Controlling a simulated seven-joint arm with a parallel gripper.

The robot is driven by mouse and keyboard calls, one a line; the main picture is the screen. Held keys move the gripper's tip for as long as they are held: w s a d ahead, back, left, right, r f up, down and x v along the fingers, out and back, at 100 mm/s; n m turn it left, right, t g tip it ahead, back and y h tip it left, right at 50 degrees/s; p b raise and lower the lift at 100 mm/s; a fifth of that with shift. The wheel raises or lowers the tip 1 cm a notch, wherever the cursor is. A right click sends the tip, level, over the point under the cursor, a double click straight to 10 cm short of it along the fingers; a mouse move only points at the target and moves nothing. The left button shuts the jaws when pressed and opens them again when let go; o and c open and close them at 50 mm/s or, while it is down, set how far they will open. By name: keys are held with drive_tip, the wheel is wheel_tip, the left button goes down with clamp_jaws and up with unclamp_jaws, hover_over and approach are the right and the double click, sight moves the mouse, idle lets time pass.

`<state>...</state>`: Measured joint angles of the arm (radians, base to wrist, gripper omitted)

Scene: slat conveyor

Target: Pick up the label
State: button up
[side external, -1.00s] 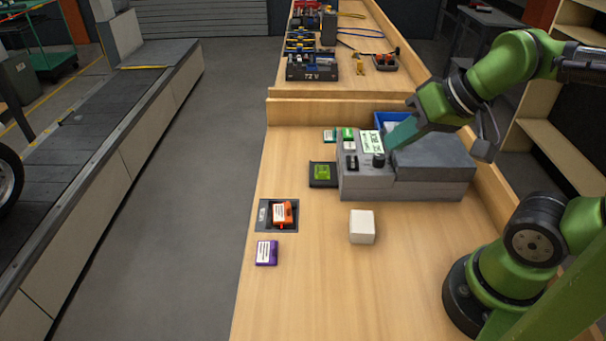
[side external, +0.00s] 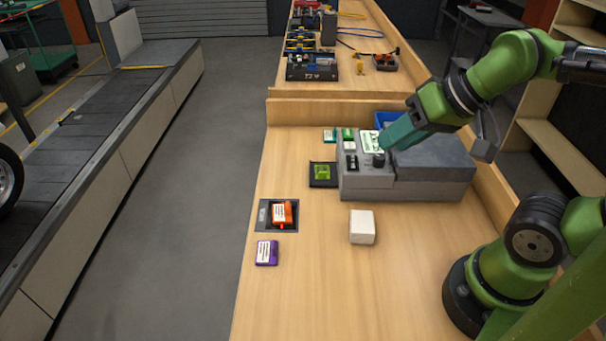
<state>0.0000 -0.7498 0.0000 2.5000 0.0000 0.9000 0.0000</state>
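A pale green-white rectangle with dark print (side external: 371,143) lies on top of the grey machine (side external: 430,170) and may be the label; I cannot tell it from a screen for certain. My gripper (side external: 382,146) is at its right edge, tilted down to the left, and its teal fingers cover part of it. The fingers overlap each other in this view, so their opening does not show. Whether they touch the rectangle is also unclear.
A black knob (side external: 378,160) stands just below my fingertips. A green block (side external: 321,172), orange block (side external: 282,212), purple block (side external: 266,252) and white cube (side external: 362,227) are on the bench. The bench front is mostly clear. A wheel (side external: 8,180) is on the conveyor at left.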

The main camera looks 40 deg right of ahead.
drive_tip(key=n+g+h, duration=0.2)
drive_tip(key=n+g, duration=0.5)
drive_tip(key=n, duration=0.6)
hover_over(324, 168)
drive_tip(key=s+a, duration=0.2)
drive_tip(key=a, duration=0.1)
drive_tip(key=f, duration=1.7)
drive_tip(key=shift+s+a+f, duration=0.15)
drive_tip(key=shift+s+f, duration=0.05)
drive_tip(key=shift+f, duration=0.1)
drive_tip(key=shift+d+f, duration=0.15)
drive_tip(key=shift+f, duration=1.2)
drive_tip(key=shift+d+f, duration=0.1)
drive_tip(key=shift+f, duration=1.2)
clamp_jaws()
